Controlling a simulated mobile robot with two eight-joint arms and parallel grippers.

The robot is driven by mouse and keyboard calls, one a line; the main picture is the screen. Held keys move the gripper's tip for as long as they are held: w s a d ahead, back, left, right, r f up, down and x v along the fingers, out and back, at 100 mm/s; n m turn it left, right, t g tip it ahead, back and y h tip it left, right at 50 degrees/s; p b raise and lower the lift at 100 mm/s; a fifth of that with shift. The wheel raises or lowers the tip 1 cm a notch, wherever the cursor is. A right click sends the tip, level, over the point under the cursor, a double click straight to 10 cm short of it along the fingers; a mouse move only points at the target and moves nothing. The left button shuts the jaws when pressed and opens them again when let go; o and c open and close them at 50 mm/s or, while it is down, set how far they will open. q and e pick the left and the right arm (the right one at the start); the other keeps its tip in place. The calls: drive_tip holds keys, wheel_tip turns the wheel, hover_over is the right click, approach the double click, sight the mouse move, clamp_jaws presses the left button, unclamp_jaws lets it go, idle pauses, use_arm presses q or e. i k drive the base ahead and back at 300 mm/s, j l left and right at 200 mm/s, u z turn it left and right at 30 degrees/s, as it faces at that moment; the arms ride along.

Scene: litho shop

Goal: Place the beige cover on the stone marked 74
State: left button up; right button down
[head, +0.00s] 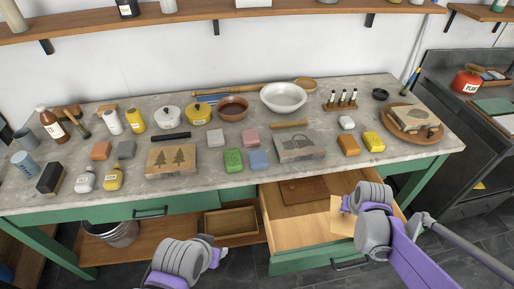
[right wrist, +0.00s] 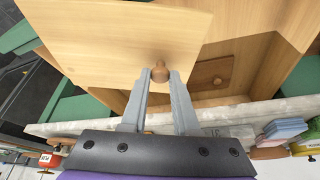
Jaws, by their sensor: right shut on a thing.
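The beige cover (head: 341,222), a flat pale wooden panel with a round knob, is held tilted over the open drawer in the head view. In the right wrist view the beige cover (right wrist: 110,35) fills the upper left, and my right gripper (right wrist: 160,82) is shut on its knob. My right gripper (head: 347,205) partly hides the cover in the head view. Stones with pictures lie on the bench: a tree stone (head: 170,160), a grey stone (head: 299,147) and a stone (head: 412,117) on a round tray. I cannot read 74 on any. My left gripper (head: 215,256) is low in front; its fingers are unclear.
The open drawer (head: 273,225) holds a browner cover (head: 303,190) with a knob. Coloured blocks, a white bowl (head: 283,97), a brown bowl (head: 233,108) and bottles crowd the bench (head: 215,178). A small open box (head: 231,221) sits on the lower shelf.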

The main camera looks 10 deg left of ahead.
sight(171, 158)
drive_tip(key=k+j, duration=0.1)
drive_tip(key=j, duration=0.35)
drive_tip(key=k+j, duration=0.15)
drive_tip(key=j, duration=0.3)
drive_tip(key=k+j, duration=0.1)
drive_tip(key=j, duration=0.35)
drive_tip(key=k+j, duration=0.1)
drive_tip(key=j, duration=0.35)
drive_tip(key=k+j, duration=0.1)
drive_tip(key=j, duration=0.4)
drive_tip(key=k+j, duration=0.15)
drive_tip(key=j, duration=0.3)
drive_tip(key=k+j, duration=0.1)
drive_tip(key=j, duration=0.35)
